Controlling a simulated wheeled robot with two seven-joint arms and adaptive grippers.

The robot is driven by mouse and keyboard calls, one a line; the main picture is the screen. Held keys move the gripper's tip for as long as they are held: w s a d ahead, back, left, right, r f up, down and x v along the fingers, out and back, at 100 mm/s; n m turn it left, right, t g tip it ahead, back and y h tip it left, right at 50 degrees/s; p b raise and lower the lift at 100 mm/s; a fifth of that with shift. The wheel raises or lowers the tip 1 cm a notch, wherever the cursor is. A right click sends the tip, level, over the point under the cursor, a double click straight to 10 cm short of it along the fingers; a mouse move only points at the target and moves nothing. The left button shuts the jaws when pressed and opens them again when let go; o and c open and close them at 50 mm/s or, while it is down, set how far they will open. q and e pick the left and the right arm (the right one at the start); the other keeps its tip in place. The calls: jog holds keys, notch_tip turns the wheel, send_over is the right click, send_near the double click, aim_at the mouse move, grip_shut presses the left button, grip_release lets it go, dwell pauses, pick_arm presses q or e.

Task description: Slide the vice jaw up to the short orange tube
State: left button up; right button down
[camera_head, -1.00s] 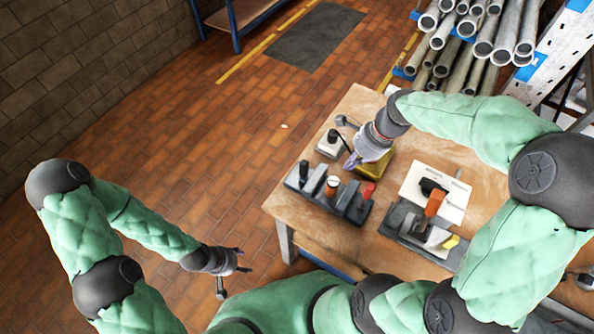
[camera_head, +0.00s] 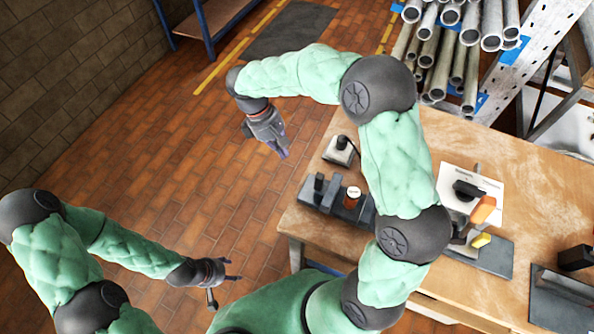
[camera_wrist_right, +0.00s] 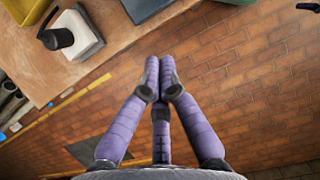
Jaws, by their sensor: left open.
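The vice (camera_head: 326,205) is a dark grey base with upright blocks on the near left part of the workbench. The short orange tube (camera_head: 352,196), with a pale top, stands among the blocks. A grey jaw block (camera_head: 331,190) stands left of the tube; I cannot tell whether they touch. My right arm hides the vice's right end. My right gripper (camera_head: 278,148) is above and left of the vice in the picture, off the bench's edge. In the right wrist view its fingertips (camera_wrist_right: 160,62) are together with nothing between. My left gripper (camera_head: 226,269) is open and empty over the floor.
A small block with a black knob (camera_head: 340,150) stands behind the vice. A clamp with an orange handle (camera_head: 483,210) is on the workbench (camera_head: 545,190), right of my right arm. Pipes (camera_head: 470,40) are stacked at the back. Brick floor lies open at left.

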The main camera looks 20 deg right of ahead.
aim_at(323, 186)
jog(key=s+d+f+b, duration=0.1)
jog(key=f, duration=0.2)
jog(key=s+d+f+b, duration=0.1)
jog(key=s+d+f, duration=0.1)
jog(key=f, duration=0.1)
jog(key=s+d+f+b, duration=0.1)
jog(key=s+f, duration=0.1)
jog(key=f, duration=0.1)
jog(key=shift+s+d+f, duration=0.15)
jog(key=shift+d, duration=0.1)
jog(key=shift+s+d, duration=0.25)
jog(key=shift+s, duration=0.05)
jog(key=s+d+p, duration=0.1)
jog(key=s+d, duration=0.2)
jog(key=shift+s, duration=0.3)
jog(key=shift+s+d, duration=0.3)
jog(key=v, duration=1.2)
